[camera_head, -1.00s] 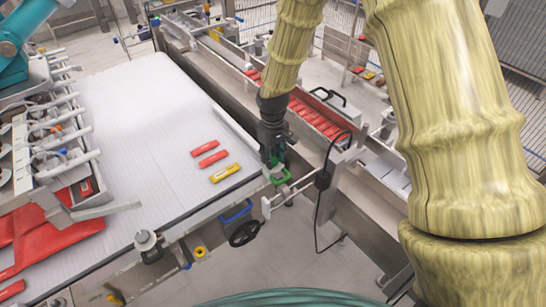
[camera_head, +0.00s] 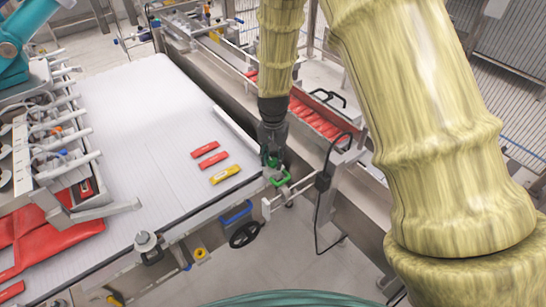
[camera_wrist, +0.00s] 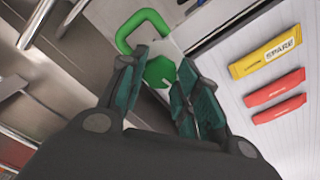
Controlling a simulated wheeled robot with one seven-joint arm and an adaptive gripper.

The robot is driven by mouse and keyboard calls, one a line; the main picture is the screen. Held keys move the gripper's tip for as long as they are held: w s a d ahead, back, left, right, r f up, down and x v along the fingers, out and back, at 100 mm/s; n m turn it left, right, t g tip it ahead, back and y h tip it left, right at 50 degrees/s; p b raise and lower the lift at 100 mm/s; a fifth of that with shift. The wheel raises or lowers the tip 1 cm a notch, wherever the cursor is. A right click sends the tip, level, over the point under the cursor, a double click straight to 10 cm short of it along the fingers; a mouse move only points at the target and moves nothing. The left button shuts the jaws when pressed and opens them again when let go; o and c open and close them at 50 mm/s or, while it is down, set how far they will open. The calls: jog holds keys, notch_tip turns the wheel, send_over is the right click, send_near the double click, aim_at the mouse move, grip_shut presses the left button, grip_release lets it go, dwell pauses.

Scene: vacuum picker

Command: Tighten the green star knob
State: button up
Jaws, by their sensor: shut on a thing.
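The green star knob (camera_wrist: 160,71) sits between my fingertips in the wrist view, beside a green loop handle (camera_wrist: 124,38) on a pale metal bracket. My gripper (camera_wrist: 163,78) is shut on the knob, one finger on each side of it. In the head view my gripper (camera_head: 271,158) points down at the right front corner of the white conveyor belt. The green handle (camera_head: 281,178) shows just below it there. The knob itself is mostly hidden by the fingers in the head view.
A yellow bar (camera_head: 225,174) marked SPARE and two red bars (camera_head: 213,160) lie on the white belt (camera_head: 150,130) to the left of my gripper. A black handwheel (camera_head: 244,235) is below the belt edge. A side rail with red packs (camera_head: 318,122) runs behind.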

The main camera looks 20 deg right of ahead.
aim_at(273, 161)
jog(key=shift+w+m, duration=0.1)
jog(key=shift+m, duration=0.8)
jog(key=o, duration=1)
jog(key=shift+r, duration=0.1)
notch_tip(273, 161, up, 12)
jog(key=shift+f, duration=0.1)
